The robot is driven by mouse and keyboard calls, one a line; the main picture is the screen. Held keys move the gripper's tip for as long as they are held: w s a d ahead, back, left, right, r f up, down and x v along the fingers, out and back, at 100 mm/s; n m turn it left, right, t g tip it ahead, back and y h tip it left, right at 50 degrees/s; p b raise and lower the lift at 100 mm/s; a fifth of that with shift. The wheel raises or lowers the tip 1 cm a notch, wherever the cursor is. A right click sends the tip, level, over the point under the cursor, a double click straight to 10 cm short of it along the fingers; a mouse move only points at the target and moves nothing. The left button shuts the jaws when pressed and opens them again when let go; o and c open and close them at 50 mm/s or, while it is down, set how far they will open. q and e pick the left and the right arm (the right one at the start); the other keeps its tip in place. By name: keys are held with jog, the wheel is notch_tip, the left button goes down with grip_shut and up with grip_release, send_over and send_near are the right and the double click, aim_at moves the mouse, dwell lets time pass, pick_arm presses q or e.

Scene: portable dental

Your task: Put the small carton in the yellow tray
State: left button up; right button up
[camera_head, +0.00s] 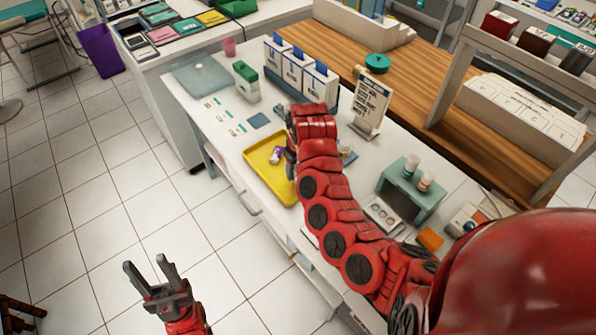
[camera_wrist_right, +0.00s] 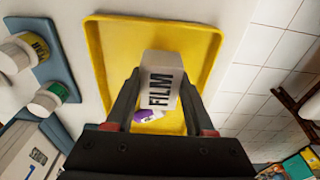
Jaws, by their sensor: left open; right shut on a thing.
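My right gripper (camera_wrist_right: 160,84) is shut on the small white carton (camera_wrist_right: 161,66), marked FILM. It holds the carton over the yellow tray (camera_wrist_right: 112,52) in the right wrist view; I cannot tell the exact height. In the head view the yellow tray (camera_head: 252,163) lies on the white counter, and my right gripper (camera_head: 291,150) is at its right side. I cannot make out the carton there. A small white container with a purple label (camera_wrist_right: 148,115) lies in the tray, partly hidden by the gripper. My left gripper (camera_head: 145,265) is open and empty above the floor.
A teal rack (camera_head: 410,188) with bottles stands to the right.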

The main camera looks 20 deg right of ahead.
jog(key=shift+w+d+f, duration=0.15)
jog(key=shift+w+d, duration=0.25)
jog(key=shift+w, duration=0.3)
jog(key=shift+f+p, duration=0.3)
jog(key=shift+p, duration=0.2)
notch_tip(320, 180, down, 2)
jog(key=shift+f+p, duration=0.15)
jog(key=shift+p, duration=0.3)
jog(key=shift+f, duration=0.3)
jog(key=shift+f, duration=0.1)
jog(key=shift+f, duration=0.1)
jog(key=o, duration=1.3)
